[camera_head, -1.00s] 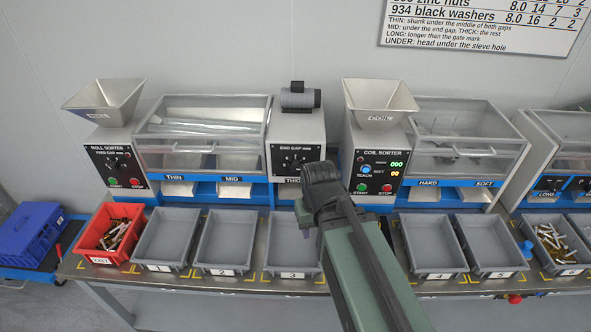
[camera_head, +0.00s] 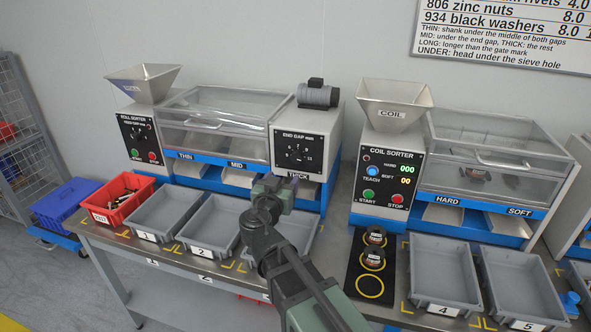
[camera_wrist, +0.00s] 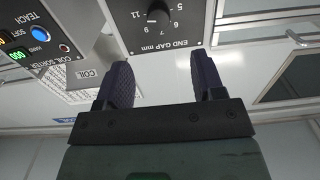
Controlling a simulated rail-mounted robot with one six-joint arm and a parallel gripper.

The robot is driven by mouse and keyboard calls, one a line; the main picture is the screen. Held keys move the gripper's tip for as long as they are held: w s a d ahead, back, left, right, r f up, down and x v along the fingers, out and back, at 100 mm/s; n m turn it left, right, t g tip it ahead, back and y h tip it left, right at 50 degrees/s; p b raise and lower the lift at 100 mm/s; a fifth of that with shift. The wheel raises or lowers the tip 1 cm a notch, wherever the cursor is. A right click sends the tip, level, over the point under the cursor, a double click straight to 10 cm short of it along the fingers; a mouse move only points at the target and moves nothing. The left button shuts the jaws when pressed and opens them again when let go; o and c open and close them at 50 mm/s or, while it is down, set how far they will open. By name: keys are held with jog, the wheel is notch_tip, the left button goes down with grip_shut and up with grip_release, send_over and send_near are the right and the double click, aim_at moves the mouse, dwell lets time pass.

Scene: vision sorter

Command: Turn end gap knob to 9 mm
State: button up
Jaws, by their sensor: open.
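The END GAP mm panel (camera_head: 298,152) is on the front of a grey box below a motor. Its black round knob (camera_head: 297,151) is in the panel's middle. In the wrist view the knob (camera_wrist: 158,18) appears upside down at the top, with 5, 6, 7, 9 and 11 printed around it. I cannot make out clearly which number its pointer marks. My gripper (camera_wrist: 160,62) is open and empty, its two dark fingers spread on either side below the knob in the picture, apart from it. In the head view my gripper (camera_head: 275,185) is in front of and below the panel.
The coil sorter (camera_head: 388,165) stands to the right, its panel also in the wrist view. Grey trays (camera_head: 212,262) line the bench below, with a red bin (camera_head: 118,210) at left. A black pad (camera_head: 366,292) holds round items. Clear lids cover both sorters.

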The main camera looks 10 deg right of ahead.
aim_at(296, 160)
jog(key=x, duration=1.1)
jog(key=shift+c, duration=0.3)
jog(key=c, duration=0.9)
jog(key=shift+o, duration=0.2)
jog(key=shift+s, duration=0.1)
jog(key=n, duration=0.4)
jog(key=shift+n, duration=0.3)
jog(key=n, duration=0.4)
jog(key=shift+n, duration=0.4)
